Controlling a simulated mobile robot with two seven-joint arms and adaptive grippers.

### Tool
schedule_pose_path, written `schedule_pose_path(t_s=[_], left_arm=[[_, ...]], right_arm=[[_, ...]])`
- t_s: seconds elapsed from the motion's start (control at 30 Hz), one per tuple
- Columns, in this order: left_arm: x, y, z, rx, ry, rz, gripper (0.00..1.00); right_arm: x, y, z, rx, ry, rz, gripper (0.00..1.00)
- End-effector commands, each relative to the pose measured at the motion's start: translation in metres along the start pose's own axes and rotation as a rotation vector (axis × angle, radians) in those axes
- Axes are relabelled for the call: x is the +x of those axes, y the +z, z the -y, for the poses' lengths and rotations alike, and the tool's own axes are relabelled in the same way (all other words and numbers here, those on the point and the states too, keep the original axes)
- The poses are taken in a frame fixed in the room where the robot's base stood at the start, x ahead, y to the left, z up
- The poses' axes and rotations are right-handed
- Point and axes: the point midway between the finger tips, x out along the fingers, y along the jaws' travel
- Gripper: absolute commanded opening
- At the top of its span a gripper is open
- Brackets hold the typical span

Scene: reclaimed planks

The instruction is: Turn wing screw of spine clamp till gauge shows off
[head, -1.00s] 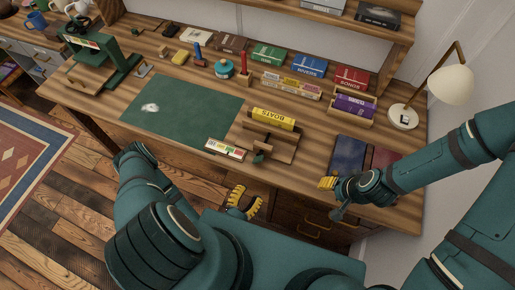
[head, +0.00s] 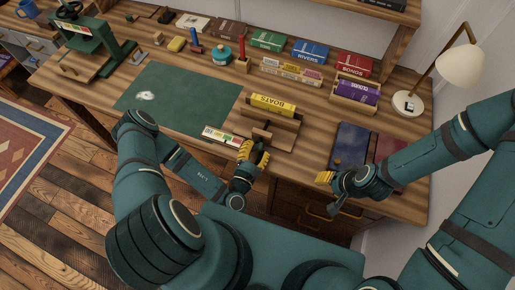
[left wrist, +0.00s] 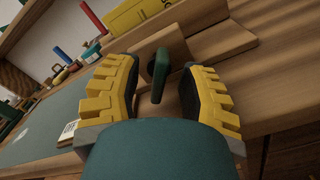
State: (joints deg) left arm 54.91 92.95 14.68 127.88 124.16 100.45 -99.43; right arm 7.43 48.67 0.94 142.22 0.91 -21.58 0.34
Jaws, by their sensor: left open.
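The spine clamp (head: 284,133) is a wooden press on the desk's front part, with the yellow BOATS book (head: 272,105) in it. Its dark green wing screw (left wrist: 158,75) shows in the left wrist view, facing me. My left gripper (head: 253,155) is at the front of the clamp, open, its yellow fingers on either side of the wing screw; contact is not clear.
A green mat (head: 180,98) lies left of the clamp. A dark blue book (head: 351,146) lies to the right, near my right gripper. A wooden holder with a purple book (head: 356,92) and a lamp (head: 460,65) stand behind. A green press (head: 85,40) stands far left.

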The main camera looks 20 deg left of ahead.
Motion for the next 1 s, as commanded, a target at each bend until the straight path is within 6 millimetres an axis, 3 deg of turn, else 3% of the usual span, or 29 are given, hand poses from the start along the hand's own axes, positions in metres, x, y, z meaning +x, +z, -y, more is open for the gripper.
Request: schedule_pose_path(t_s=[0.17, 0.47, 0.57, 0.6, 1.0], left_arm=[[0.0105, -0.0001, -0.0001, -0.001, 0.001, 0.000, 0.40], [0.0115, 0.0006, -0.0004, -0.001, 0.000, 0.000, 0.40], [0.0114, 0.0005, -0.0004, -0.001, 0.000, 0.000, 0.05], [0.0114, 0.0005, -0.0004, -0.001, 0.000, 0.000, 0.00], [0.0119, 0.0014, -0.0015, -0.026, 0.002, 0.001, 0.00]], right_arm=[[0.0049, 0.0006, -0.0014, -0.001, 0.001, 0.000, 0.47], [0.0046, 0.0005, -0.0013, -0.001, 0.001, 0.000, 0.47], [0.0046, 0.0005, -0.0012, -0.001, 0.001, 0.000, 0.47], [0.0046, 0.0005, -0.0012, -0.001, 0.001, 0.000, 0.47], [0.0005, -0.0003, 0.0002, -0.001, 0.000, -0.001, 0.47]])
